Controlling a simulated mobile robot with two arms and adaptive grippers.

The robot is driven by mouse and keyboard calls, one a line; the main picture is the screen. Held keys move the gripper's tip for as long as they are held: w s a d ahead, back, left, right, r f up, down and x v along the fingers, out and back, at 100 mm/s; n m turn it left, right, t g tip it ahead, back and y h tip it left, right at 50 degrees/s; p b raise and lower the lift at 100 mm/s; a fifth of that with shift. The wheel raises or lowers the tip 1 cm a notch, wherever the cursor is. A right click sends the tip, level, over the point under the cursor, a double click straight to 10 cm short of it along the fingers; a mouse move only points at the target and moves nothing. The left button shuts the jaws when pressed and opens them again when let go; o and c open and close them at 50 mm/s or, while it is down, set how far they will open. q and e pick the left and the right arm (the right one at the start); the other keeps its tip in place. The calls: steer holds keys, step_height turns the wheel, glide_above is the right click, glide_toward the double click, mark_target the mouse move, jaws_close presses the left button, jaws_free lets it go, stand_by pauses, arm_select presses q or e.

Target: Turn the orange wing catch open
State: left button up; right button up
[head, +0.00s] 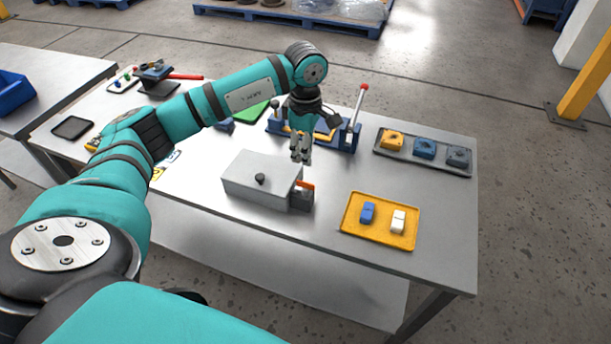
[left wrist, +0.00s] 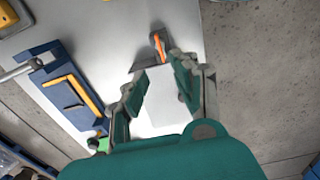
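The orange wing catch (head: 306,185) sits on a dark block (head: 301,200) at the right end of a grey box (head: 258,178) with a black knob (head: 260,178). My left gripper (head: 301,158) hangs fingers down above and behind the catch in the head view, apart from it. In the left wrist view my left gripper (left wrist: 158,66) has its fingers spread with nothing between them. The catch (left wrist: 159,46) shows just beyond the fingertips, beside the dark block (left wrist: 148,54). The box top (left wrist: 167,112) shows between the fingers. My right gripper is not in view.
A yellow tray (head: 378,240) with a blue and a white piece lies right of the box. Behind stands a blue fixture with a red-knobbed lever (head: 358,108). A grey tray (head: 455,168) with several valve-like parts lies back right.

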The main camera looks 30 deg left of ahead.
mark_target(305, 182)
arm_select(q)
step_height(305, 182, down, 11)
steer(key=p, duration=0.2)
steer(key=shift+r+p, duration=0.1)
steer(key=shift+p, duration=0.3)
jaws_close()
